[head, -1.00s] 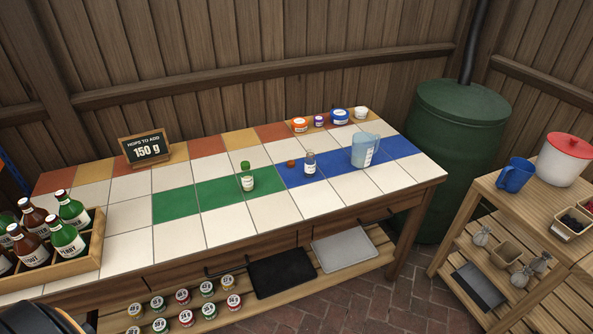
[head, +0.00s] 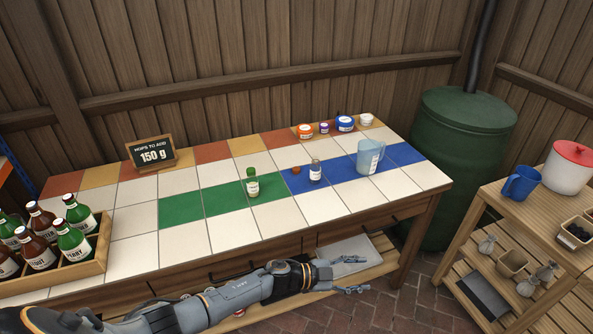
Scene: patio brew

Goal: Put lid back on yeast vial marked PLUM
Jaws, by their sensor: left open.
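A small vial (head: 315,172) with a white label stands upright on the blue tiles; no lid shows on it. A small brown-orange lid (head: 296,170) lies on the blue tiles just left of it. Another small vial (head: 252,188) with a green lid (head: 251,172) stands on the green tiles. The writing on both labels is too small to read. My left gripper (head: 358,274) is open and empty, in front of the table's front edge and lower in the picture than the vials. My right gripper is not in view.
A blue measuring jug (head: 369,157) stands right of the open vial. Several tubs, including a blue one (head: 345,124), line the back edge. A bottle crate (head: 98,250) stands at left, near a sign (head: 152,154). White tiles in front are clear.

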